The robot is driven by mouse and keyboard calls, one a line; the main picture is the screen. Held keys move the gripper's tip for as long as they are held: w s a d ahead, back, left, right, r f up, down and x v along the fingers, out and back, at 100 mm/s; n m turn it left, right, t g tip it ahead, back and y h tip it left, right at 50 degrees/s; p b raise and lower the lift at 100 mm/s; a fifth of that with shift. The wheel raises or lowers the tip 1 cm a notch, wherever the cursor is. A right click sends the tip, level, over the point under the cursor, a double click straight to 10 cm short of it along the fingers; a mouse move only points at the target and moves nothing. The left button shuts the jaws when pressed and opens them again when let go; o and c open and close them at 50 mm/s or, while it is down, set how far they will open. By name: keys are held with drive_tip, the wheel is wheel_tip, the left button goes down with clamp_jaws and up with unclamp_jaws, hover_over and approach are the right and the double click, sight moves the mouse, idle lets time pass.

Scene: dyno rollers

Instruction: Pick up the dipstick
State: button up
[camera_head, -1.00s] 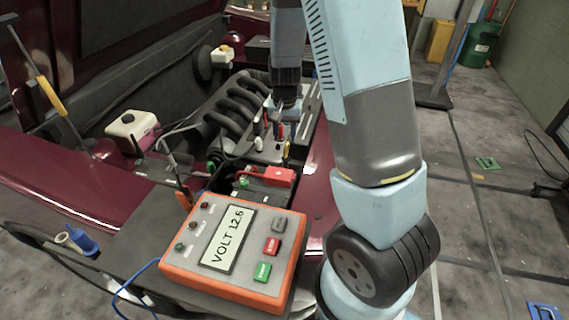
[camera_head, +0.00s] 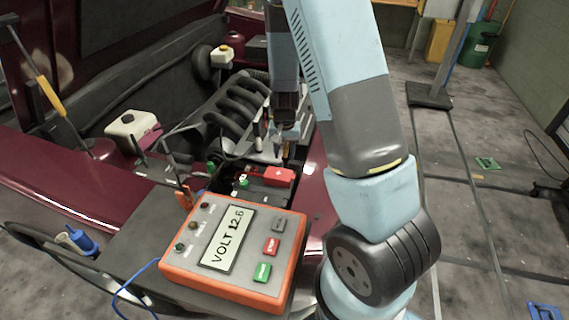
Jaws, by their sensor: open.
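My gripper (camera_head: 279,141) is open and points down over the right side of the engine (camera_head: 236,107), just behind the red-capped battery (camera_head: 266,176). I cannot clearly make out the dipstick. My gripper and arm cover the part of the engine where small upright pieces, one with a yellow tip, showed earlier. Whether the fingers are around or beside any of these pieces cannot be told from this view.
An orange-rimmed volt meter reading 12.6 (camera_head: 231,250) lies on the front edge of the bay. The dark red hood is raised.

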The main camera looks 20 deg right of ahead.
drive_tip(key=shift+c, duration=0.4)
clamp_jaws()
drive_tip(key=shift+r, duration=0.1)
wheel_tip(320, 180, up, 28)
idle(0.7)
drive_tip(key=shift+d+r, duration=0.1)
